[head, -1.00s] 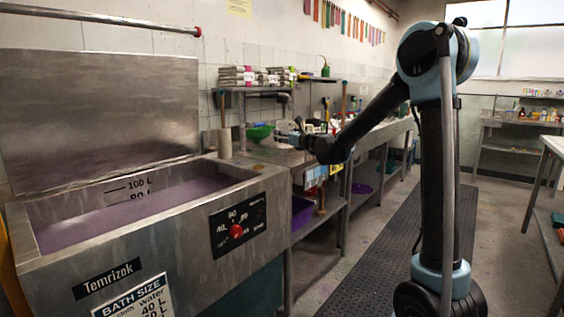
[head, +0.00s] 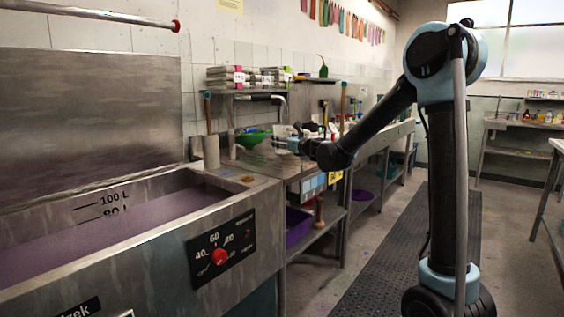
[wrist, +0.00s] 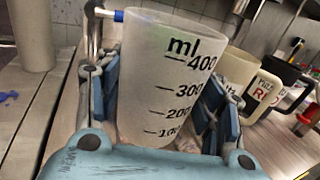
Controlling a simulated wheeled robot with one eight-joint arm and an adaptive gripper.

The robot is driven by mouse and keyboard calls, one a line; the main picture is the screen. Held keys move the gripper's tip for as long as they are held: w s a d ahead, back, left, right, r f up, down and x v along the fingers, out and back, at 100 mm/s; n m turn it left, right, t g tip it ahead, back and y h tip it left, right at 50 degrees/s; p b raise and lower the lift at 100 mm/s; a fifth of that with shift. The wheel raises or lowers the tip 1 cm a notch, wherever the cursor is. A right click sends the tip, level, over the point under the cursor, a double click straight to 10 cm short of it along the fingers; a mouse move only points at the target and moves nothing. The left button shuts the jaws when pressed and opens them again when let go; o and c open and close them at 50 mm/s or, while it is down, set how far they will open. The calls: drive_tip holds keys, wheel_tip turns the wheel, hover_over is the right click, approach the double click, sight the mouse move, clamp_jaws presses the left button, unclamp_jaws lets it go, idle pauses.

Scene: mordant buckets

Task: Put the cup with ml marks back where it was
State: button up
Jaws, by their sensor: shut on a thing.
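The cup with ml marks (wrist: 168,75) is a translucent white beaker with black lines at 100 to 400. In the wrist view it stands between the two blue-grey fingers of my gripper (wrist: 158,98), which are shut on its sides. It looks roughly upright, and its base is hidden by the gripper body. In the head view my gripper (head: 296,146) is small, over the far work counter (head: 268,158) beyond the bath. I cannot tell there whether the cup touches the counter.
Two labelled mugs, one cream (wrist: 236,72) and one black-and-white (wrist: 270,88), stand right of the cup. A pale cylinder (wrist: 34,35) stands at left. The head view shows a green bowl (head: 250,139) on the counter and a steel dye bath (head: 150,245) nearer.

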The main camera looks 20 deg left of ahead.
drive_tip(key=f, duration=0.2)
drive_tip(key=shift+s+a+f, duration=0.15)
drive_tip(key=shift+a+f, duration=0.2)
drive_tip(key=shift+a, duration=0.05)
drive_tip(key=shift+s+f, duration=0.1)
drive_tip(key=shift+f, duration=1.95)
drive_tip(key=shift+f, duration=0.1)
drive_tip(key=o, duration=1.2)
drive_tip(key=shift+o, duration=0.2)
